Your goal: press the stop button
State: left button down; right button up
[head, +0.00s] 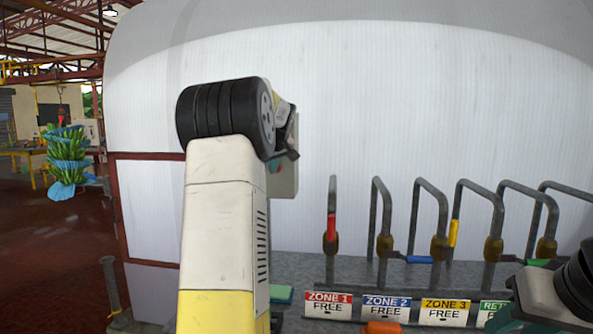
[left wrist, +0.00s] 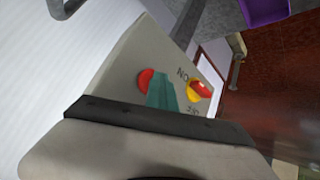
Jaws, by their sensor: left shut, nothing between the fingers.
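A pale grey control box (head: 286,172) is at the white wall, partly hidden behind my left wrist in the head view. In the left wrist view its face (left wrist: 118,72) shows a red round button (left wrist: 146,80) and a red button on a yellow base (left wrist: 200,90), with dark lettering beside the latter. A teal blocky shape (left wrist: 166,94) covers part of the face between them; I cannot tell what it is. My left gripper (head: 290,154) is shut and empty, close at the box; contact cannot be told.
Part of my right arm is at the lower right. A green banana bunch (head: 68,150) hangs far left over open red floor.

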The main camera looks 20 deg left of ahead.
pick_arm(q)
jog(key=shift+s+d+r, duration=0.1)
jog(key=shift+s+d, duration=0.05)
jog(key=shift+d, duration=0.05)
dwell(0.3)
jog(key=shift+s+d, duration=0.2)
jog(key=shift+s, duration=0.75)
jog(key=shift+s+d, duration=0.2)
jog(key=shift+s, duration=0.75)
jog(key=shift+s+d, duration=0.2)
jog(key=shift+s, duration=0.75)
